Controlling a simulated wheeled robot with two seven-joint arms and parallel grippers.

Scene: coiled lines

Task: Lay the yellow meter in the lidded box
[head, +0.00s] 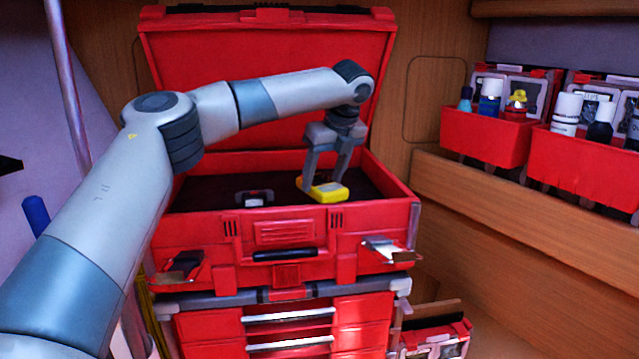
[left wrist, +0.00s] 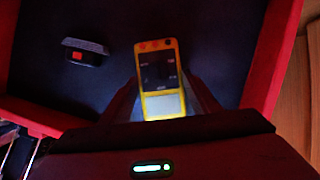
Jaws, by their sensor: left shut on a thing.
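The yellow meter (head: 326,192) is in the open red lidded box (head: 280,231), towards its right side. My left gripper (head: 323,186) reaches down into the box and is shut on the meter. In the left wrist view the yellow meter (left wrist: 160,78) lies between the two fingers (left wrist: 165,98), its dark display facing the camera. I cannot tell whether its underside touches the dark box floor (left wrist: 120,20). The red lid (head: 200,60) stands raised at the back. My right gripper is in neither view.
A small dark and grey item (head: 254,198) lies in the box left of the meter. Red drawers (head: 290,325) are below the box. Red bins with bottles (head: 485,137) stand on a wooden ledge at right. The box floor between item and meter is clear.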

